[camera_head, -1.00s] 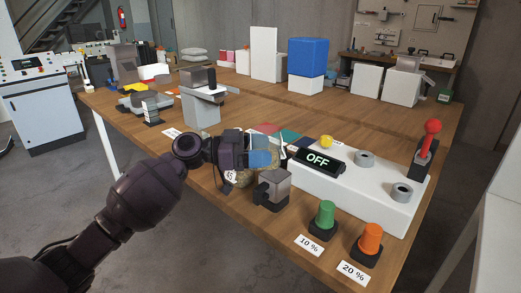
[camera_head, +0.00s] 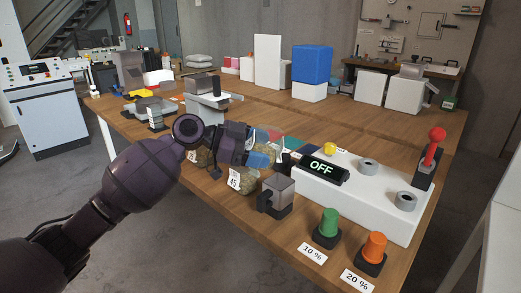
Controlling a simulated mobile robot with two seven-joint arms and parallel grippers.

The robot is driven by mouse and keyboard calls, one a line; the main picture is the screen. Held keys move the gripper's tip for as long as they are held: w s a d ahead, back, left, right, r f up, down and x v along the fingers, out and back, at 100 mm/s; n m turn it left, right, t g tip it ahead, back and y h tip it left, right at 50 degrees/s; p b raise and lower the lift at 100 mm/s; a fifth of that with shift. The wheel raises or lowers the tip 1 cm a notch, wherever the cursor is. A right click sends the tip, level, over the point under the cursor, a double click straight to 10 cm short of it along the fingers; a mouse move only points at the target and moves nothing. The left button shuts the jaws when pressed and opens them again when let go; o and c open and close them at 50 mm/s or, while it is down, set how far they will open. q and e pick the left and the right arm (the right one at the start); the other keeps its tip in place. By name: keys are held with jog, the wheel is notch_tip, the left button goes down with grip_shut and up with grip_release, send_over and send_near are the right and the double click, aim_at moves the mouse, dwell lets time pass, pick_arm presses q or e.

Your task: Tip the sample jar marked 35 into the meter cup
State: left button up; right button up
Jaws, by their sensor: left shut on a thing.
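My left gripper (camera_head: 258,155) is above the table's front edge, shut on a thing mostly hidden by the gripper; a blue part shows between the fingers. A jar (camera_head: 235,181) with a label reading 45 stands below the gripper, partly covered by it. Another jar (camera_head: 197,157) shows in part behind my wrist; its mark is not readable. I cannot see a label 35. A grey see-through box-like cup (camera_head: 278,195) stands right of the jars. I cannot tell whether it is the meter cup. The white meter (camera_head: 360,205) has a display (camera_head: 320,168) reading OFF. My right gripper is not in view.
In front stand a green button (camera_head: 328,225) marked 10 % and an orange button (camera_head: 374,248) marked 20 %. A grey-white stand (camera_head: 207,105) is behind my wrist.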

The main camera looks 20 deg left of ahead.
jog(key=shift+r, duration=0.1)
pick_arm(q)
jog(key=shift+a+r+m+y, duration=0.1)
jog(key=shift+r+m+y, duration=0.15)
jog(key=shift+y, duration=0.25)
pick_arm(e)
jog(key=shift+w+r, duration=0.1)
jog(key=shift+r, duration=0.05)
pick_arm(q)
jog(key=shift+w+a+r+m+y+p, duration=0.1)
jog(key=shift+r+m+y+p, duration=0.05)
jog(key=shift+m+y+p, duration=0.2)
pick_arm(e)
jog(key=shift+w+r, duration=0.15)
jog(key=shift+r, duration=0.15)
pick_arm(q)
jog(key=shift+r+m+y, duration=0.15)
jog(key=shift+m+y, duration=0.15)
jog(key=shift+y, duration=0.05)
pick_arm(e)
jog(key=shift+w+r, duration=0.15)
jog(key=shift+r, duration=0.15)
pick_arm(q)
jog(key=shift+a, duration=0.1)
jog(key=shift+y+p, duration=0.3)
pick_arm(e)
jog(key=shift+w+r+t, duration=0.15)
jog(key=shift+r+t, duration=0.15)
